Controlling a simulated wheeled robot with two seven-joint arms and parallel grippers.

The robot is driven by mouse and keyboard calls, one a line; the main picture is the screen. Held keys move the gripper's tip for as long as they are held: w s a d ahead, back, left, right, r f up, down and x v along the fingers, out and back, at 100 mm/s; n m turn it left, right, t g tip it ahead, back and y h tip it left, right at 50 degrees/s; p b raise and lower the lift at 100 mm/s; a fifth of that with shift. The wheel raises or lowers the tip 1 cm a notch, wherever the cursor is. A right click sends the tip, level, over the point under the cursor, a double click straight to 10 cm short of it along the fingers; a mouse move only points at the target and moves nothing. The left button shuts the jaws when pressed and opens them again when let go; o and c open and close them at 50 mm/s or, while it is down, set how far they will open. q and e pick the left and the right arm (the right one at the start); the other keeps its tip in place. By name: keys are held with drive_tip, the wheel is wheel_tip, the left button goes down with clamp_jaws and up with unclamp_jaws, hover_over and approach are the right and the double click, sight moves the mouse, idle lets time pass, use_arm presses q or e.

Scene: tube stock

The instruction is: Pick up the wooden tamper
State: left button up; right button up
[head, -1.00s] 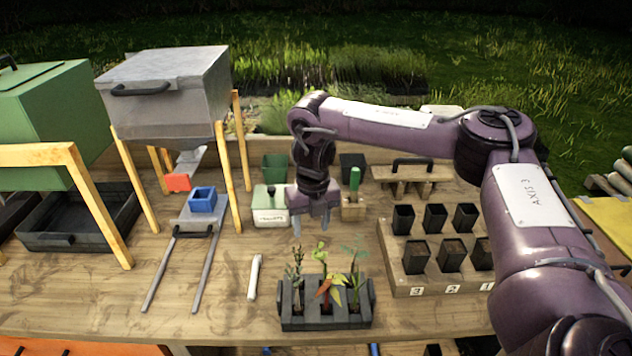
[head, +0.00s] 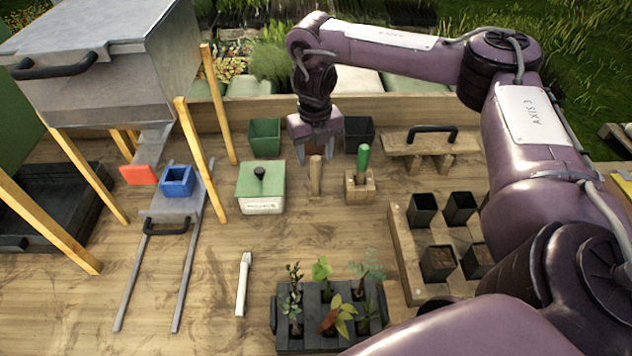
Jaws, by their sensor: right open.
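The wooden tamper (head: 316,178) is a slim, pale wooden piece standing upright on the bench, between the green-lidded box and the small wooden block. My right gripper (head: 316,152) points down at the tamper's top end. Its fingers are open, and the tamper's top shows between them in the picture. I cannot tell whether the fingers are around it or just behind it. My left gripper is out of view.
The green-lidded box (head: 261,187) is close on the left. A wooden block (head: 360,188) with a green-handled tool (head: 363,160) is close on the right. Green (head: 264,136) and dark (head: 359,132) pots stand behind. A plant tray (head: 290,335) is in front.

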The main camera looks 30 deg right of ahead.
sight(316, 168)
drive_tip(key=shift+s+f, duration=0.2)
drive_tip(key=shift+f, duration=0.35)
wheel_tip(316, 168, down, 4)
drive_tip(key=shift+f, duration=0.1)
clamp_jaws()
drive_tip(key=shift+r, duration=0.2)
